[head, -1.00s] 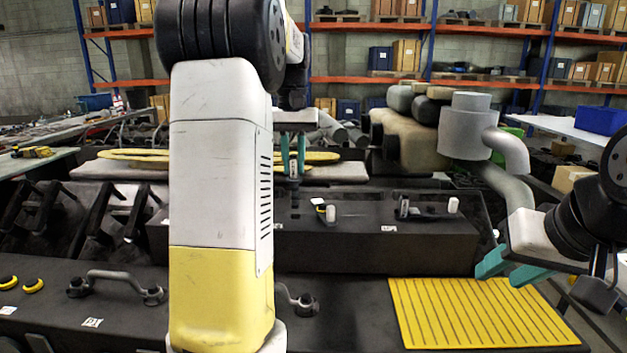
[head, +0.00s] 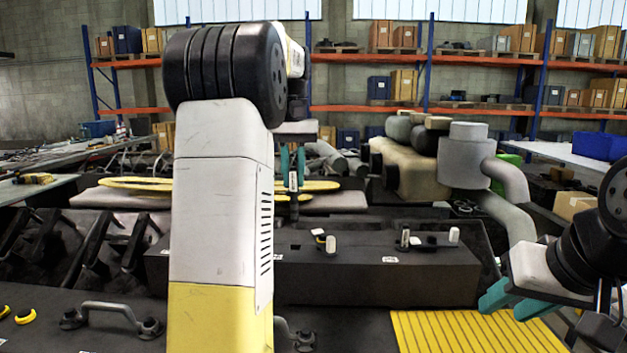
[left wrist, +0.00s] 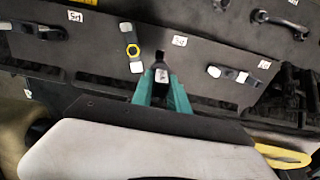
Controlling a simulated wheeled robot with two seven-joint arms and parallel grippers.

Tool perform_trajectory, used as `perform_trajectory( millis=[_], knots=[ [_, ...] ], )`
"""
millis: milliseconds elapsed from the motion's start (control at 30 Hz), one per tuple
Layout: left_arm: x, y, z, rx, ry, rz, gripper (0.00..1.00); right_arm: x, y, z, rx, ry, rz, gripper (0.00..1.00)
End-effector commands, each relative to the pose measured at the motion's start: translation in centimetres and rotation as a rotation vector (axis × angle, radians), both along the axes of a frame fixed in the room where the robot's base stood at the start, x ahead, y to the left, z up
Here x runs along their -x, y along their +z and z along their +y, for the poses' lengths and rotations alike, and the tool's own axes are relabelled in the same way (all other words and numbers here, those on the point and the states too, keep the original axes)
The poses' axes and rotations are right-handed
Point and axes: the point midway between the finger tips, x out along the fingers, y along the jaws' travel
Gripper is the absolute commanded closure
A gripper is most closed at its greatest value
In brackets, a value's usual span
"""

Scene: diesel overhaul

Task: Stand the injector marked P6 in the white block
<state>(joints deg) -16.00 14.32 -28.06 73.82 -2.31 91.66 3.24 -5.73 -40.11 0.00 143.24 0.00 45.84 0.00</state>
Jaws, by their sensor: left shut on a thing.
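My left gripper (head: 291,170) is shut on a dark injector (head: 293,197) and holds it upright above the dark engine top. In the left wrist view the teal fingers (left wrist: 162,90) close around the injector, whose end carries a small white label (left wrist: 162,76). The mark is too small to read for sure. My right gripper (head: 515,300) is open and empty at the right, over a yellow ribbed mat. I cannot make out the white block in either view.
The dark engine ledge (head: 350,270) carries small clamps with white ends (head: 330,244) and white tags (head: 389,259). A yellow ribbed mat (head: 450,333) lies at front right. A grey canister with a bent pipe (head: 465,155) stands behind. My left arm hides the middle left.

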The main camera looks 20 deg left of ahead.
Motion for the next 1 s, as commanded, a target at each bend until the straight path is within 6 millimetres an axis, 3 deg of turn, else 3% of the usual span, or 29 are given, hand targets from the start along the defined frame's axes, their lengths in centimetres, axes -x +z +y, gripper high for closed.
perform_trajectory(
  millis=[367,1000],
  knots=[
    [-0.1,1.2,0.0,-0.001,0.000,-0.002,1.00,0.0,0.0,0.0,0.000,0.000,0.000,0.62],
    [0.0,7.2,0.0,0.000,0.000,-0.001,1.00,0.0,0.0,0.0,0.000,0.000,0.000,0.62]
  ],
)
